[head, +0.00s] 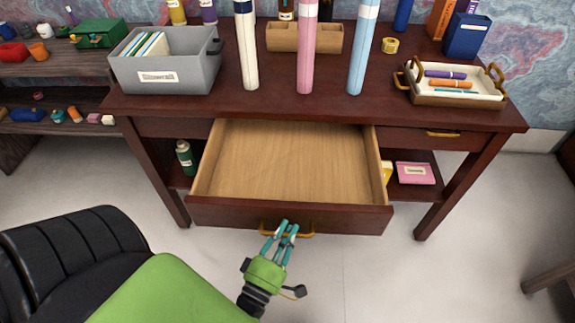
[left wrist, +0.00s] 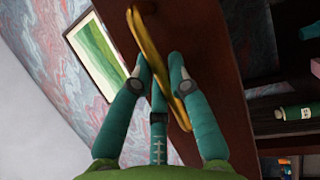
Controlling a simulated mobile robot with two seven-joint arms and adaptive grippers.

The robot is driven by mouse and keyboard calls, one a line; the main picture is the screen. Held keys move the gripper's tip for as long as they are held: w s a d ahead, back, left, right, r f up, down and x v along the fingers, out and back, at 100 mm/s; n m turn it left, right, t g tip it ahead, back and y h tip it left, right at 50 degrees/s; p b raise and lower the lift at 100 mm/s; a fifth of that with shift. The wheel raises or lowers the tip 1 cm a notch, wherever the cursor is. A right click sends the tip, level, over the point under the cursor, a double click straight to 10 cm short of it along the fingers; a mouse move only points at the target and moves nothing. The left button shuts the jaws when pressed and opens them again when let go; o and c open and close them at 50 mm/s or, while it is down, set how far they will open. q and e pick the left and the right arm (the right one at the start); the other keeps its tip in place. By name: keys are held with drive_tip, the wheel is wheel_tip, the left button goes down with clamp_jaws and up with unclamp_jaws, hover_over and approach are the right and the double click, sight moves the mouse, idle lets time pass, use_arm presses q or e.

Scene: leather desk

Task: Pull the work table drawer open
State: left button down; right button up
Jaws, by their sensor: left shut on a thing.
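The work table (head: 300,106) is dark red-brown wood. Its middle drawer (head: 290,160) stands far out, with a bare, empty pale wood inside. A brass handle (head: 299,233) is on the drawer front (head: 340,216). My left gripper (head: 284,228), green with teal fingers, is at the handle and shut on it. In the left wrist view the teal fingers (left wrist: 161,75) close around the brass bar (left wrist: 150,55); the fingertips hide part of it. My right gripper is in neither view.
A black chair (head: 75,245) stands at the lower left, near my arm. On the table are a grey bin (head: 165,75), upright rolls (head: 306,50) and a tray (head: 455,97). A green bottle (head: 185,157) stands on the lower shelf. Floor right of the drawer is clear.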

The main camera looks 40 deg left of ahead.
use_arm(q)
drive_tip(key=shift+s+d, duration=0.2)
drive_tip(key=shift+s, duration=0.15)
drive_tip(key=c, duration=1.4)
unclamp_jaws()
drive_tip(key=v, duration=1.2)
